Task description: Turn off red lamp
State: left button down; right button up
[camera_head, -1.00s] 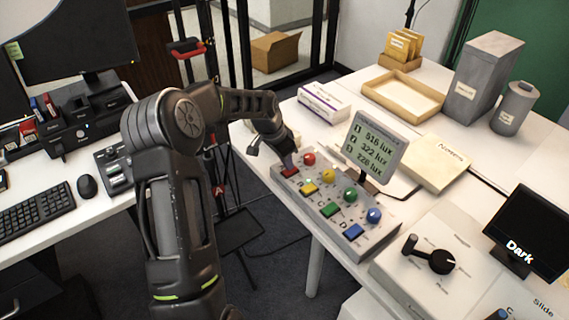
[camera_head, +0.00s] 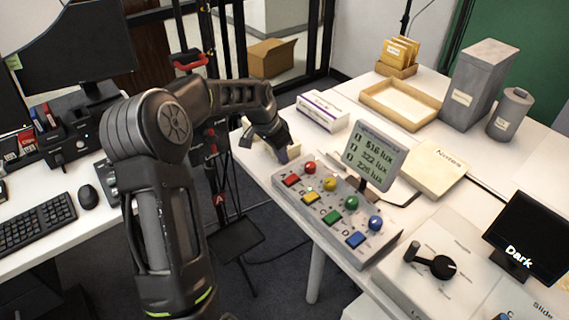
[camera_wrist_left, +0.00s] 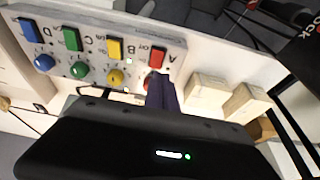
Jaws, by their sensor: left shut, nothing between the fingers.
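The grey control panel (camera_head: 338,208) lies on the right table with rows of coloured buttons and knobs. Its red button (camera_head: 291,180) and red knob (camera_head: 310,168) are at the far left end; they also show in the wrist view as the red button (camera_wrist_left: 158,57) and red knob (camera_wrist_left: 149,80). My left gripper (camera_head: 287,156) is shut and empty, just behind the red button and apart from it. Its dark purple fingertips (camera_wrist_left: 162,92) show beside the red knob in the wrist view. My right gripper is not in view.
A lux display (camera_head: 376,156) stands behind the panel. Pale blocks (camera_wrist_left: 207,92) lie near my gripper. A white box (camera_head: 322,111) and a notes box (camera_head: 434,168) lie behind. A dial unit (camera_head: 405,272) sits to the right. The table edge runs along the panel's left.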

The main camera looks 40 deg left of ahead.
pick_arm(q)
jog(key=s+v, duration=0.1)
jog(key=v, duration=0.5)
jog(key=shift+b, duration=0.4)
jog(key=shift+r, duration=0.1)
